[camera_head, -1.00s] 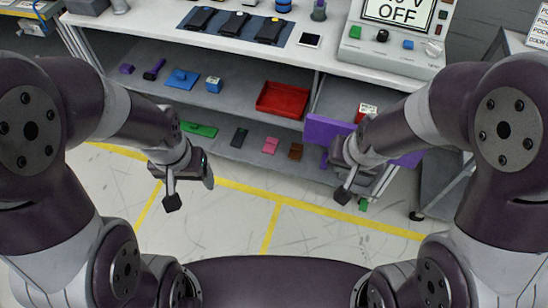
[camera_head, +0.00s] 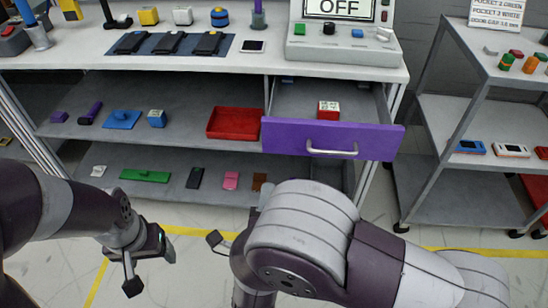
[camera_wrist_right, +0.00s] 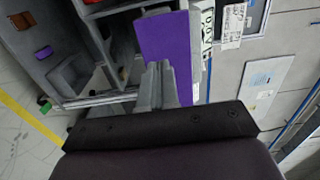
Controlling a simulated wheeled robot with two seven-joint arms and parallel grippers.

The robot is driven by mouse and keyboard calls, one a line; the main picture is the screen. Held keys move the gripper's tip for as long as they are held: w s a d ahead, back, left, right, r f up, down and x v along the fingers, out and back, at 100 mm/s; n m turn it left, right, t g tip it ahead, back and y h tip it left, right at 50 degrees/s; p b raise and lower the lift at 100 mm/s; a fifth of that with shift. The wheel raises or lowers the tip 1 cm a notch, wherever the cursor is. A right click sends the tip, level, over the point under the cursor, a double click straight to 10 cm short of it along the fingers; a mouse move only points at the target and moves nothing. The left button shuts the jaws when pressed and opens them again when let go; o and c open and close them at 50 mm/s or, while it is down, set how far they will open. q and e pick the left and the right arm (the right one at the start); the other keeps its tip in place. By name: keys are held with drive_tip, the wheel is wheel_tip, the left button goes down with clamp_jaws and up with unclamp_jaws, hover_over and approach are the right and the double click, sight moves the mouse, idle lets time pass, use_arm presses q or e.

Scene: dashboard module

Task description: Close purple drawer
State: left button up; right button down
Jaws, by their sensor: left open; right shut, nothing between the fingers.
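The purple drawer (camera_head: 290,138) is pulled out below the right part of the workbench top in the head view. Its front has a silver bar handle (camera_head: 332,152). A red and white block (camera_head: 328,110) sits inside. In the right wrist view the purple front (camera_wrist_right: 165,35) is beyond my right gripper (camera_wrist_right: 158,72), whose fingers are shut and empty. I cannot tell if they touch the front. In the head view my right forearm is below the drawer and hides that gripper. My left gripper (camera_head: 163,246) is open and empty at lower left, away from the drawer.
A red tray (camera_head: 236,123) stands on the shelf left of the drawer. Several small items lie on the shelves. A control box (camera_head: 345,45) stands on the bench top above the drawer. A grey shelf cart (camera_head: 480,110) is to the right. Floor is clear in front.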

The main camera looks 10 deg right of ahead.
sight(276, 141)
drive_tip(key=x, duration=1.3)
drive_tip(key=shift+w+b, duration=0.1)
drive_tip(key=shift+b, duration=0.2)
drive_tip(key=shift+w+d+f+b, duration=0.1)
drive_tip(key=shift+w+d+b, duration=0.15)
drive_tip(key=shift+w, duration=0.25)
drive_tip(key=b+x, duration=0.6)
drive_tip(key=x, duration=1.1)
drive_tip(key=shift+w+f+b, duration=0.1)
drive_tip(key=shift+w+b, duration=0.3)
drive_tip(key=shift+w+d, duration=0.15)
drive_tip(key=shift+w, duration=0.1)
drive_tip(key=shift+r, duration=0.45)
